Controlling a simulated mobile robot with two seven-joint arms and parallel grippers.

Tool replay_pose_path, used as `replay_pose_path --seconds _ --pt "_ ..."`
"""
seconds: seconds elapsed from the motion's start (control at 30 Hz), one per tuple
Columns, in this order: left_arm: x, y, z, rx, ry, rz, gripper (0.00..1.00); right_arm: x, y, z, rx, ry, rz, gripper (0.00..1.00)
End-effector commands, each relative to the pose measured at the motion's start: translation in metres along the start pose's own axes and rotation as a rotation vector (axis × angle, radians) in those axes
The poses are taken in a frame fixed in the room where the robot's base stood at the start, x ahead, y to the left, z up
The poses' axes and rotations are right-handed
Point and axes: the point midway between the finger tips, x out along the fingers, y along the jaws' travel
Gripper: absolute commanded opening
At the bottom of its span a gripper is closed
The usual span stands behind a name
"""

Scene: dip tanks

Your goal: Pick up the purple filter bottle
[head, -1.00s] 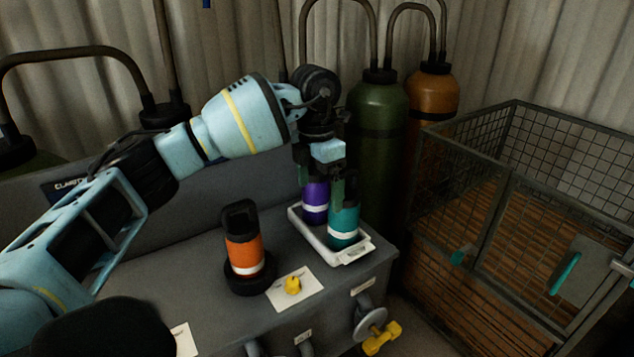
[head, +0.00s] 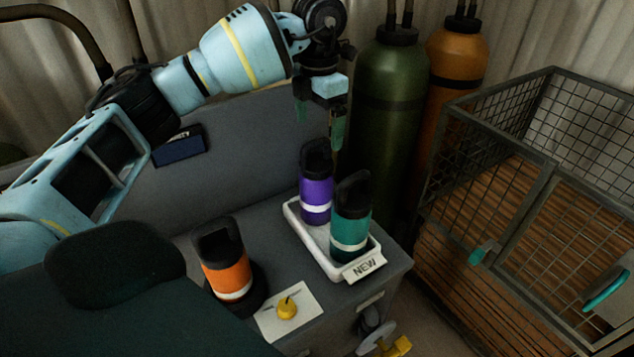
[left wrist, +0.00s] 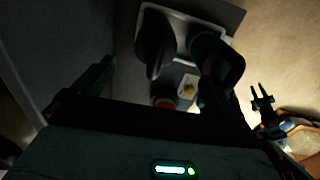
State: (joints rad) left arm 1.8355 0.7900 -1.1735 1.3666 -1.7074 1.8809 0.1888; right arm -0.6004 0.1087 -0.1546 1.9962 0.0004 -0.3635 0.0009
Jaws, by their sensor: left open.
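The purple filter bottle (head: 316,197) stands upright at the back of a white tray (head: 309,246), its black cap and loop fully visible in the head view. A teal bottle (head: 351,228) stands just in front of it in the same tray. My left gripper (head: 320,122) is open and empty, pointing down above the purple bottle's cap. In the left wrist view, which is dark, two dark bottle tops and the pale tray rim (left wrist: 228,33) lie between and beyond the fingers. My right gripper is not in the head view; a dark two-pronged shape in the wrist view cannot be identified surely.
An orange bottle (head: 226,268) stands in a dark holder left of the tray. A card with a yellow knob (head: 287,308) lies between them. A grey backboard rises behind the bench. Green (head: 389,120) and orange (head: 456,65) tanks and a mesh cage (head: 500,155) stand to the right.

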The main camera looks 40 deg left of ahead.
Motion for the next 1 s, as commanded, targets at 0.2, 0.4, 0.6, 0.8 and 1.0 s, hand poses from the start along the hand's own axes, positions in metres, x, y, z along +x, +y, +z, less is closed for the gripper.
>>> replay_pose_path --seconds 0.2,0.4,0.6,0.8,1.0 --pt "0.014 0.000 0.000 0.000 0.003 0.000 0.98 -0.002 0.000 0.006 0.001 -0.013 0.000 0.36" --pt "0.026 0.001 0.000 0.001 -0.001 0.000 0.98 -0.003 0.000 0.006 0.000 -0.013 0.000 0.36" --pt "0.039 0.004 0.000 0.000 0.003 0.000 0.98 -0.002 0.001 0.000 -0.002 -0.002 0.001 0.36" --pt "0.067 0.009 0.000 -0.001 0.002 0.000 0.98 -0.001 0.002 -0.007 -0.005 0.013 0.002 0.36" --pt "0.078 0.008 0.001 0.000 0.000 0.000 0.98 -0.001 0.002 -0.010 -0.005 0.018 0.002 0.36"
